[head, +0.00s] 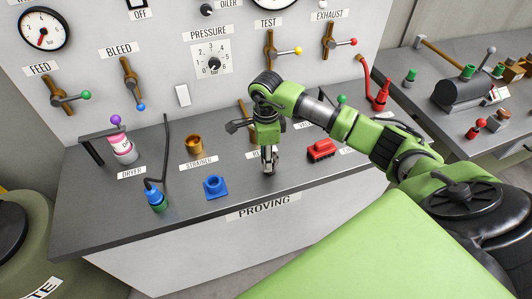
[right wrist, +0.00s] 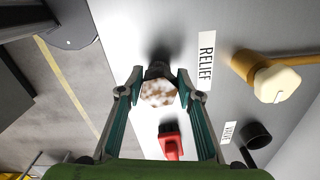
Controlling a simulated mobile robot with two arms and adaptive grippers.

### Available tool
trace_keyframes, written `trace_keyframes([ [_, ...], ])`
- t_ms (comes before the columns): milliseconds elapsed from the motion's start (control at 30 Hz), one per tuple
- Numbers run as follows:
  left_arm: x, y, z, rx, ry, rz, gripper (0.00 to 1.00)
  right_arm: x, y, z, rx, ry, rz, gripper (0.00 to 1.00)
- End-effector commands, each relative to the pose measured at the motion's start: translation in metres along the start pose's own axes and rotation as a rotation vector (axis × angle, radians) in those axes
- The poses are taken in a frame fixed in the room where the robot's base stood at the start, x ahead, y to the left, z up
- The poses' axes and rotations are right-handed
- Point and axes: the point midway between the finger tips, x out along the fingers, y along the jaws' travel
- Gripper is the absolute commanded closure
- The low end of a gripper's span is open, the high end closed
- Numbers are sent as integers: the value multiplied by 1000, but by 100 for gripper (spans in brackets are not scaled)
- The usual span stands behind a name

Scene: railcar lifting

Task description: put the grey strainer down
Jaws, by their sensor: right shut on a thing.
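My right gripper (head: 269,168) reaches down over the front middle of the grey bench, between the blue fitting and the red block. In the right wrist view my right gripper (right wrist: 158,88) is shut on a mottled, grey-and-brown thing, taken as the grey strainer (right wrist: 158,94). A dark part or shadow shows just beyond it. In the head view the fingers mostly hide it, and I cannot tell whether it touches the bench. The STRAINER label (head: 199,163) lies to the left, in front of a brass cup (head: 193,145). My left gripper is not in view.
The bench (head: 100,205) also holds a blue fitting (head: 215,186), a red block (head: 321,150), a pink-and-white dryer canister (head: 122,148) and a blue-green hose end (head: 156,198). The RELIEF label (right wrist: 206,60) shows beside the gripper. Bench room is free around the STRAINER label.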

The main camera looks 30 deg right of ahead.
Motion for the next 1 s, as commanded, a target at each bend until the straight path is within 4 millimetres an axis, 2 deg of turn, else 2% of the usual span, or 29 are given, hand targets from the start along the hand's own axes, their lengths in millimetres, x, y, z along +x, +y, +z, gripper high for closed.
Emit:
trace_keyframes([
  [333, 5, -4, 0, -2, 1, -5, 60, 5, 0, 0, 0, 0, -2, 89],
  [367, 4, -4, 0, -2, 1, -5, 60, 4, 0, 0, 0, 0, -1, 62],
  [400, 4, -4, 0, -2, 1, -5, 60, 4, 0, 0, 0, 0, -1, 52],
  [800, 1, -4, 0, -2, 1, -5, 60, 1, 0, 0, 0, -1, 0, 50],
  [900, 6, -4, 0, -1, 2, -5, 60, -5, -2, 1, -1, -2, -5, 50],
  [1000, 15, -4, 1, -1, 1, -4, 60, -22, -2, 1, -1, -2, -7, 50],
])
